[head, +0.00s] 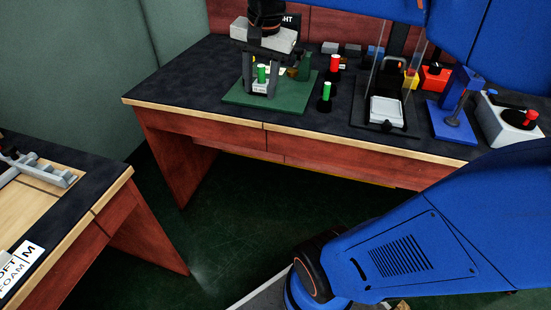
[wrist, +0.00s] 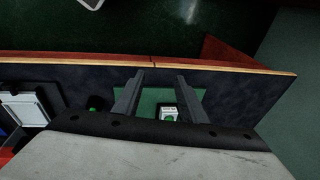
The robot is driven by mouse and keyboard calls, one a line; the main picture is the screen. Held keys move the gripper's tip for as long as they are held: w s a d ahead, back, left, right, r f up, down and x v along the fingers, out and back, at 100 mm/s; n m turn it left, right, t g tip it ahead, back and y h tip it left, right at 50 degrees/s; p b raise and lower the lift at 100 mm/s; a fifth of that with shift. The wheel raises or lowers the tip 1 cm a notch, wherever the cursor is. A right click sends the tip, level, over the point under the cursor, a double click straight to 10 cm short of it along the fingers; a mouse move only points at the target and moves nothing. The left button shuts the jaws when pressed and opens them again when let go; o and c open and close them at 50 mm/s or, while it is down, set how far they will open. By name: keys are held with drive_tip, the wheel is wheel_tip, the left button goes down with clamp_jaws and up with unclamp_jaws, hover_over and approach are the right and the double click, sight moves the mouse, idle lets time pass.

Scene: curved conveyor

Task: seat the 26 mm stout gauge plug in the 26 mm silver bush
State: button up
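My gripper (head: 260,88) points down over the green board (head: 236,98) on the far bench, its two grey fingers apart. Between the fingers in the head view are a green-topped plug (head: 262,72) and a pale labelled block (head: 260,87). The wrist view shows my gripper (wrist: 160,76) open, with the white label (wrist: 167,111) between the fingers and part of the green top below it. Another green-topped plug (head: 326,91) stands in a dark holder to the right, with a red-topped plug (head: 335,63) behind it. The sizes and the silver bush cannot be made out.
A clear-sided stand with a white pan (head: 386,112) stands right of the plugs. Grey blocks (head: 330,47) line the back. The bench's left end is clear.

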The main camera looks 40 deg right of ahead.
drive_tip(key=s+a+f+n+t, duration=0.1)
drive_tip(key=s+a+f+n, duration=0.1)
drive_tip(key=s+f+n, duration=0.3)
drive_tip(key=s+a+f+n+t, duration=0.1)
drive_tip(key=s+a+f+n, duration=0.1)
drive_tip(key=s+f+n, duration=0.3)
drive_tip(key=s+f, duration=0.2)
drive_tip(key=s, duration=0.1)
drive_tip(key=shift+s+a+f+n, duration=0.15)
drive_tip(key=shift+a+f+n, duration=0.1)
drive_tip(key=shift+a+n, duration=0.15)
drive_tip(key=shift+o, duration=0.5)
